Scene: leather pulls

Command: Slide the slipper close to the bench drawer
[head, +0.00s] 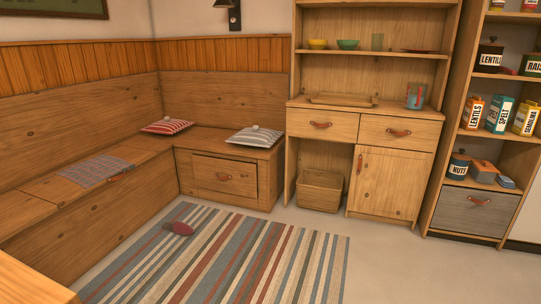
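The slipper (178,228) is a small dark red and grey shape. It lies on the striped rug, near the rug's back left part. The bench drawer (225,176) is a wooden front with a leather pull, set in the short end of the corner bench. It looks almost flush; whether it is slightly open I cannot tell. The slipper lies apart from the drawer, in front of it and to the left, with rug and floor between. Neither of my grippers is in view.
The striped rug (262,262) covers the floor before the bench (105,215). A dresser (390,181) with a basket (320,190) stands right of the bench. Shelves with tins and a grey drawer (470,212) are at the far right. A table corner (30,285) shows bottom left. Floor right of the rug is clear.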

